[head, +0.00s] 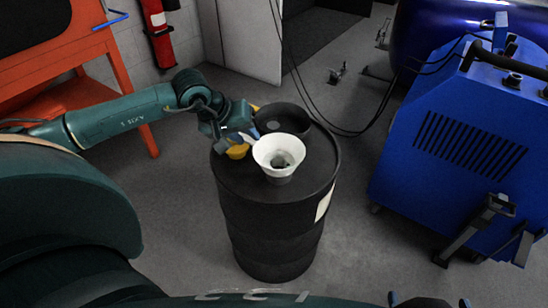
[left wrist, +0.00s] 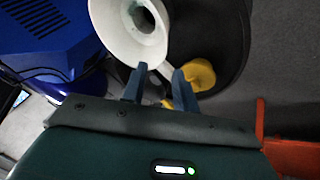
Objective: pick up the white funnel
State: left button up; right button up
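The white funnel (head: 279,152) stands wide mouth up on top of the black drum (head: 272,215). In the left wrist view the funnel (left wrist: 128,32) is at the top, just beyond my fingertips, and a white tab on its rim points toward the gap between them. My left gripper (head: 246,143) is at the funnel's left side in the head view. In the left wrist view its two fingers (left wrist: 160,80) are apart, so it is open. Whether a finger touches the funnel cannot be told.
Yellow parts (left wrist: 198,75) lie on the drum beside and partly behind my left gripper. A black round dish or opening (head: 282,119) is behind the funnel. A blue machine (head: 450,150) stands to the right and an orange bench (head: 75,60) to the left. Cables hang behind the drum.

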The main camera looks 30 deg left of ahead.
aim_at(256, 147)
pick_arm(q)
jog(key=x, duration=0.5)
jog(key=shift+s+d+f+b, duration=0.2)
jog(key=shift+s+d+b, duration=0.1)
jog(key=shift+s+b, duration=0.1)
jog(key=shift+w+f, duration=0.25)
jog(key=shift+f, duration=0.1)
grip_shut()
